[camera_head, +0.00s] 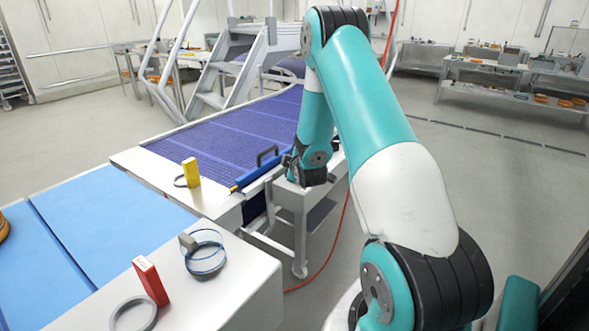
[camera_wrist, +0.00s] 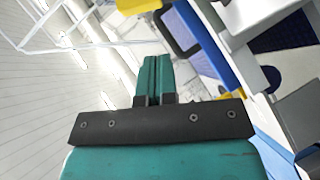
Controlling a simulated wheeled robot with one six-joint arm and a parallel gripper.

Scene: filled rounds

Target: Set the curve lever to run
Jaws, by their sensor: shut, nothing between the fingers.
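No part in view is clearly marked as the curve lever, and I cannot read any run mark. A blue bar (camera_head: 262,170) with a black handle (camera_head: 267,156) and a yellow end lies at the near edge of the purple conveyor belt. My gripper (camera_head: 290,163) is by the bar's right end, its fingers mostly hidden in the head view. In the wrist view my gripper (camera_wrist: 152,62) is shut and empty. The blue bar (camera_wrist: 212,48) with its black handle (camera_wrist: 180,35) and yellow ends shows just beyond and right of the fingers; I cannot tell whether they touch it.
A yellow block (camera_head: 191,172) and a red block (camera_head: 150,281) stand on white ledges. A grey ring (camera_head: 134,314) and a blue-rimmed round item (camera_head: 205,254) lie near the red one. Metal steps (camera_head: 225,72) stand behind. Open floor (camera_head: 500,185) lies to the right.

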